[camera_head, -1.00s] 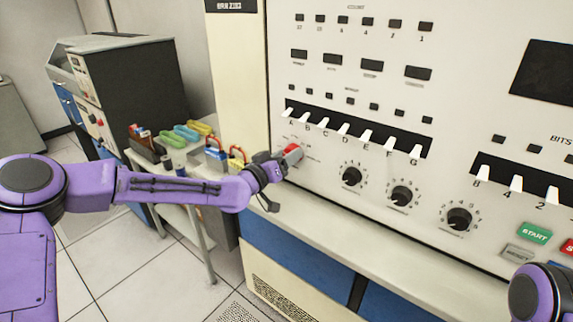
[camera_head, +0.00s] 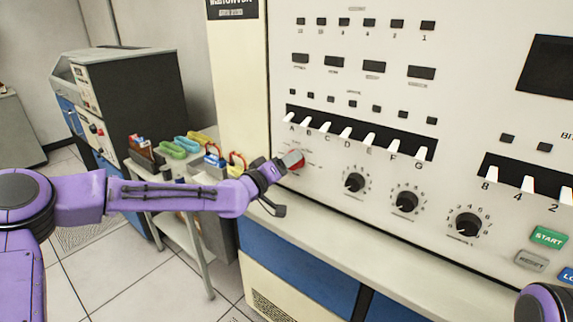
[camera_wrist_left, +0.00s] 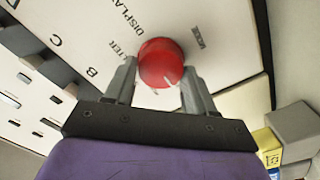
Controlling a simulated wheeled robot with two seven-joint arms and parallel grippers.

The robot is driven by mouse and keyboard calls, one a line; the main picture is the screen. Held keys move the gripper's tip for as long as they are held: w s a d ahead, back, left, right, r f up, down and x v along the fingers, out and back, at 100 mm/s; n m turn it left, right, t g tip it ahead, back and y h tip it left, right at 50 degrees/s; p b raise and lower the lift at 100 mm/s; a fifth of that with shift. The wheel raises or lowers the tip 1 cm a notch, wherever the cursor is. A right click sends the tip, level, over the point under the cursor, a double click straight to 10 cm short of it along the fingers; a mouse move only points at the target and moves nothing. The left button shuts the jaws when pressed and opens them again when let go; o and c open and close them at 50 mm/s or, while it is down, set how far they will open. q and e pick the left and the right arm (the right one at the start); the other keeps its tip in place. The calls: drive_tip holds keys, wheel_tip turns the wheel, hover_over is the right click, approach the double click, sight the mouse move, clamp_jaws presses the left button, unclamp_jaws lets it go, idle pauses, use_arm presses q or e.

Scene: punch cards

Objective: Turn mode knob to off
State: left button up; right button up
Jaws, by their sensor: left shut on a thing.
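The mode knob is a red round knob (camera_head: 297,162) at the left end of the panel's lower row, below the switch marked A. In the left wrist view the red knob (camera_wrist_left: 161,62) sits between my left gripper's two grey fingers. My left gripper (camera_head: 287,164) is shut on the knob, partly covering it in the head view. Some printed labels show around the knob, with DISPLAY and MODE partly readable in the wrist view; which label the knob points to I cannot tell. My right gripper is out of view; only part of my right arm shows at the lower right corner.
White toggle switches A to G (camera_head: 345,134) stand just above the knob. Several black knobs (camera_head: 355,183) are to its right. A START button (camera_head: 548,237) is at the far right. A ledge (camera_head: 330,240) runs below the panel.

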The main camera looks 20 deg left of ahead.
use_arm(q)
drive_tip(key=shift+f, duration=0.1)
drive_tip(key=o, duration=1)
drive_tip(key=b+v, duration=0.1)
drive_tip(key=v, duration=0.9)
drive_tip(key=shift+s+b, duration=0.25)
drive_tip(key=shift+b, duration=0.1)
drive_tip(key=shift+a, duration=0.15)
